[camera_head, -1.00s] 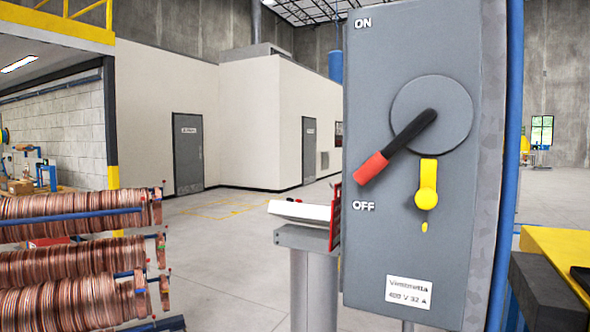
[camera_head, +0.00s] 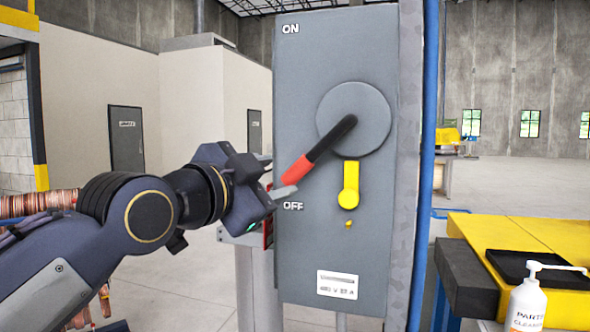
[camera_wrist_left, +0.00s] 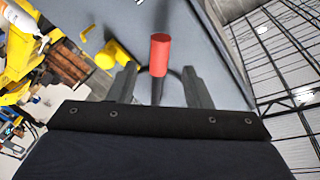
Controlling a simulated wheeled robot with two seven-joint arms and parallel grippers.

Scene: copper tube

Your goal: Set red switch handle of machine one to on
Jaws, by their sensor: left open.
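The switch handle is a black lever with a red grip (camera_head: 297,170), mounted on a round grey disc (camera_head: 366,112) on the grey switch box (camera_head: 320,240). It slants down and left, its red end near the OFF label. My left gripper (camera_head: 276,175) is open beside the red end. In the left wrist view the red grip (camera_wrist_left: 159,52) stands between the two open fingers (camera_wrist_left: 158,84), with a gap on each side. A yellow latch piece (camera_head: 349,185) hangs below the disc. My right gripper is not in view.
A yellow table (camera_head: 520,235) with a black tray (camera_head: 535,268) and a white pump bottle (camera_head: 526,300) stands at the right. A blue pipe (camera_head: 427,150) runs beside the box. Copper coils (camera_head: 40,204) are at the far left.

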